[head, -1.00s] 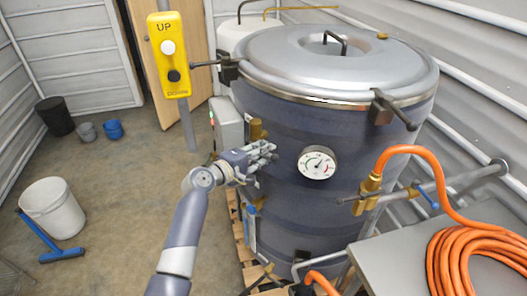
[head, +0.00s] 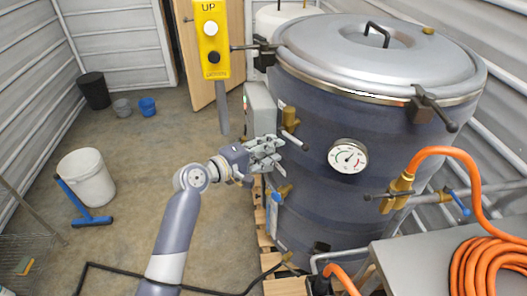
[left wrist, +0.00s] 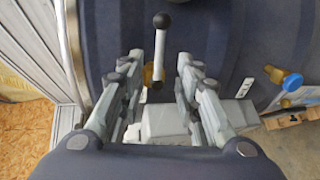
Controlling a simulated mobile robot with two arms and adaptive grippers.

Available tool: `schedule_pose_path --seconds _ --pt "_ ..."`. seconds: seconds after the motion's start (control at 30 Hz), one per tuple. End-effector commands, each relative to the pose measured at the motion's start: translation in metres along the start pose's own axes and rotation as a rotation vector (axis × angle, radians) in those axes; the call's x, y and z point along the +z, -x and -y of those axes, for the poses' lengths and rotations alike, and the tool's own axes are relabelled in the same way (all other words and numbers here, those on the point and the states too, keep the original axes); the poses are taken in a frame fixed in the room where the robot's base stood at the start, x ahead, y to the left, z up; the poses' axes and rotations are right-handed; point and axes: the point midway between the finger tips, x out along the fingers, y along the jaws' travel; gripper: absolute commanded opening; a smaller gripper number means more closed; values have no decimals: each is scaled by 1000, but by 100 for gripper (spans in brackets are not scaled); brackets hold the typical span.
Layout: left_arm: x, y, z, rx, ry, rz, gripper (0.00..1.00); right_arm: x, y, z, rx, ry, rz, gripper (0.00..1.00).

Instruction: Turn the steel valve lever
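The steel valve lever (head: 295,140) hangs from a brass valve (head: 290,119) on the side of the dark blue vessel. In the left wrist view, the lever (left wrist: 160,50) is a pale bar with a dark ball knob at its end. My left gripper (head: 268,150) is just left of the lever and slightly below the valve. In the left wrist view, its fingers (left wrist: 160,62) are spread open, with the lever showing in the gap between them. I see no contact with it. My right gripper is not in view.
A round gauge (head: 347,156) sits right of the lever. A grey box (head: 257,108) is behind the valve. A blue-handled tap (head: 277,197) is below my gripper. An orange hose (head: 490,265) lies on a metal table at right.

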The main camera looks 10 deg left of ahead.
Motion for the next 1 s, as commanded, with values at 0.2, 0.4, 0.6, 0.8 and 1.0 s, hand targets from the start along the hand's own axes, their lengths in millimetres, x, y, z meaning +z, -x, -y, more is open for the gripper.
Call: schedule_pose_path --seconds 0.2,0.4,0.6,0.8,1.0 --pt "0 21 0 1 2 1 31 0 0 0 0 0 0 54" --pt "0 23 0 0 2 1 31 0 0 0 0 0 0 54" --pt "0 23 0 0 2 0 31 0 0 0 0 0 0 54" --pt "-2 20 14 -18 -2 -8 31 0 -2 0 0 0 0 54" --pt "-12 11 122 -181 -50 -66 31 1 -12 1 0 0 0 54"
